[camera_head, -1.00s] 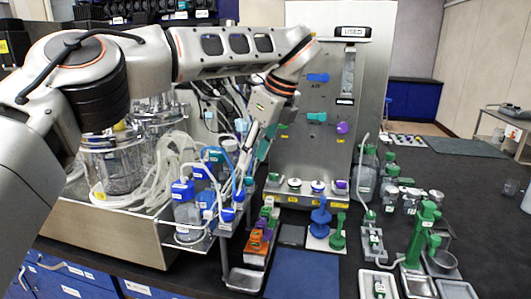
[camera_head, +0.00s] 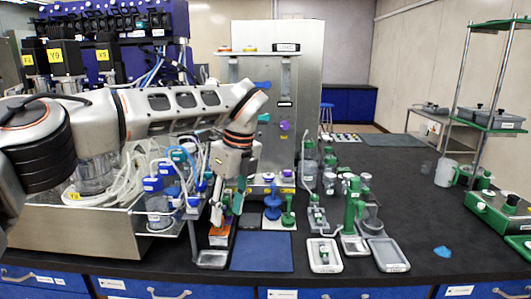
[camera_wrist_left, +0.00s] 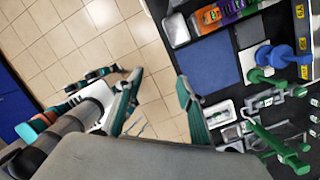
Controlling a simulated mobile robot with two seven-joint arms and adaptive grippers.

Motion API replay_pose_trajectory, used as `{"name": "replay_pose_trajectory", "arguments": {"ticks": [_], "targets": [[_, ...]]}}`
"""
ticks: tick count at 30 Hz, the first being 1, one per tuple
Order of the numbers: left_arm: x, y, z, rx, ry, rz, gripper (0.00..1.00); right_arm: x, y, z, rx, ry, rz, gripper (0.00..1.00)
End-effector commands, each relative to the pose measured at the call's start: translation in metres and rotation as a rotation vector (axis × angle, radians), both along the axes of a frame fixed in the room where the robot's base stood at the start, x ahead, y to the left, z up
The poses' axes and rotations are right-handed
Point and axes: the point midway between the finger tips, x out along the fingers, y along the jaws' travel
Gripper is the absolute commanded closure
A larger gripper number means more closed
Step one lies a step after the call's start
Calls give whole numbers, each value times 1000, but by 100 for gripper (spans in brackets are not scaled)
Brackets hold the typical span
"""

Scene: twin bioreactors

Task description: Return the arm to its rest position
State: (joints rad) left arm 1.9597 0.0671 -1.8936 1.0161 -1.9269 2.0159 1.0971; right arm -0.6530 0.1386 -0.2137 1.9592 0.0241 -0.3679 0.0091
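My left arm (camera_head: 175,110) reaches in from the left in the head view. Its left gripper (camera_head: 228,203) points down above the front part of the bench, near the orange rack (camera_head: 219,236). In the left wrist view the two green-padded fingers of the left gripper (camera_wrist_left: 158,90) stand well apart with nothing between them, floor tiles showing behind. My right gripper is not in the head view. A dark arm-like part with teal pads (camera_wrist_left: 95,82) at the left of the wrist view looks like my right gripper; its opening is unclear.
A blue mat (camera_head: 262,252) lies bare at the bench's front. Bottles with blue caps (camera_head: 160,190) stand close left of the gripper. A blue stand (camera_head: 272,205) and a green stand (camera_head: 289,213) are to its right. Grey trays (camera_head: 388,255) lie farther right.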

Motion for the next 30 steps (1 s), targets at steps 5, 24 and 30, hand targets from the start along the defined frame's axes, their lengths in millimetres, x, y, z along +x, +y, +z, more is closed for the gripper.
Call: {"name": "replay_pose_trajectory", "arguments": {"ticks": [5,24,30], "targets": [[-43,-67,-79,-197,166,-225,62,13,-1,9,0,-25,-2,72],[-250,-305,-117,-1521,402,-554,62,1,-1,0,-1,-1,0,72],[-240,-315,-78,-1897,272,-343,62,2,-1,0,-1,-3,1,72]]}}
